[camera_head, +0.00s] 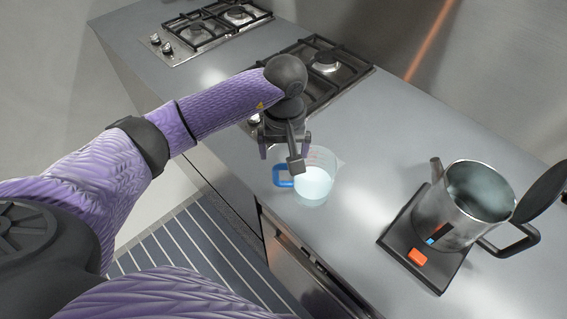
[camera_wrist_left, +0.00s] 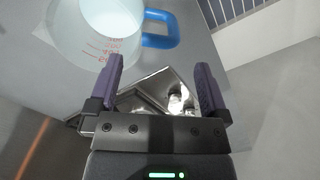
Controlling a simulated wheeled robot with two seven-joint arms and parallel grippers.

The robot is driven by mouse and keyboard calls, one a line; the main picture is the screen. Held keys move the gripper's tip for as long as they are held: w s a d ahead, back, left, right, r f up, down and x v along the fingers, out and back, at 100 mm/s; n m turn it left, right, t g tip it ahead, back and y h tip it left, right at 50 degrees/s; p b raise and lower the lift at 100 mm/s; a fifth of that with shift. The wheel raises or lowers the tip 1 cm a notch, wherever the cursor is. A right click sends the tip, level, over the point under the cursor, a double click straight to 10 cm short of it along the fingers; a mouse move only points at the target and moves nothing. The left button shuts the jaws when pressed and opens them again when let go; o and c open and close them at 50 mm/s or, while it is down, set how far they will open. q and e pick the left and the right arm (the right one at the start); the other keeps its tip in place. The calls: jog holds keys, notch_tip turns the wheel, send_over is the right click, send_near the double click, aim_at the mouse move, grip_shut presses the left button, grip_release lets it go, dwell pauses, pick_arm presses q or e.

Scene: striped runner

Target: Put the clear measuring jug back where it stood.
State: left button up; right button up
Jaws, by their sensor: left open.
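The clear measuring jug (camera_head: 318,180) stands upright on the grey counter, near its front edge, with a pale liquid inside and a blue handle pointing left. In the left wrist view the jug (camera_wrist_left: 88,45) shows at the top left, with red markings on its wall and its blue handle (camera_wrist_left: 163,28) to the right. My right gripper is not in view.
A steel kettle (camera_head: 458,212) with its lid open stands on a dark base (camera_head: 400,235) to the right. A gas hob (camera_head: 330,75) lies behind the jug, and another hob (camera_head: 205,25) is farther left. Counter (camera_head: 385,135) between jug and kettle is clear. A striped runner (camera_head: 190,245) lies on the floor.

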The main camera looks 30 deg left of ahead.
pick_arm(q)
notch_tip(320, 180, up, 5)
jog(key=shift+f, duration=0.15)
dwell(0.8)
